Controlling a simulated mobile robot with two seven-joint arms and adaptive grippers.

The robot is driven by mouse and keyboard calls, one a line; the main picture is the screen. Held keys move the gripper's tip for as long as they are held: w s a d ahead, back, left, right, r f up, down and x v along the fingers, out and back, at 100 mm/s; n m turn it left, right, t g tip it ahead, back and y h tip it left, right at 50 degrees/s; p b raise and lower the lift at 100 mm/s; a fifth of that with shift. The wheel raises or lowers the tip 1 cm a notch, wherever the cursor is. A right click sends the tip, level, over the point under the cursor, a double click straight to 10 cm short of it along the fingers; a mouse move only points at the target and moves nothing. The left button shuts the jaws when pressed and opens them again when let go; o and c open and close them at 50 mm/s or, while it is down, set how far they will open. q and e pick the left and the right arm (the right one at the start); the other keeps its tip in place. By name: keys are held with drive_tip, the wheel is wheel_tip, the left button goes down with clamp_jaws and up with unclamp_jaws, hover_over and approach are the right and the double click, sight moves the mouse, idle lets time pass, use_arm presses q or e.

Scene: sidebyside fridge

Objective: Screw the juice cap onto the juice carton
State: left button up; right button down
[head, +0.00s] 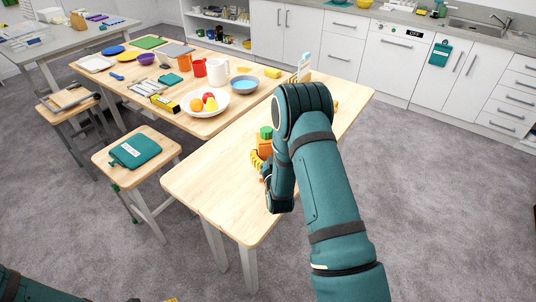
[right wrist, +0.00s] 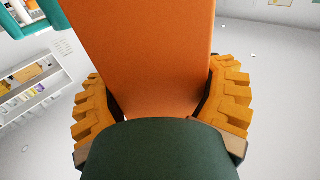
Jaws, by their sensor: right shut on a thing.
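The orange juice carton (head: 264,147) stands at the near part of the wooden table, partly hidden by my right arm. A green piece, seemingly the juice cap (head: 266,132), shows at its top; I cannot tell how it is seated. My right gripper (head: 259,161) is shut on the carton. In the right wrist view its ridged yellow-orange fingers press on both sides of the carton (right wrist: 145,60); a dark green rounded shape hides the lower part. Of my left gripper, only a yellow sliver (head: 171,300) shows at the bottom edge.
The wooden table (head: 210,185) is bare left of the carton. A white fruit plate (head: 189,109), blue bowl (head: 245,84) and white pitcher (head: 218,72) stand farther back. A wooden rack (head: 303,74) stands behind my arm. A stool (head: 110,170) holds a teal pouch (head: 135,150).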

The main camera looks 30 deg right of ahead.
idle(0.3)
drive_tip(key=shift+f, duration=0.15)
unclamp_jaws()
drive_tip(key=shift+s+a, duration=0.1)
drive_tip(key=shift+s, duration=0.15)
drive_tip(key=v, duration=1.1)
drive_tip(key=shift+s+a, duration=0.15)
drive_tip(key=shift+s, duration=0.1)
drive_tip(key=shift+s, duration=0.1)
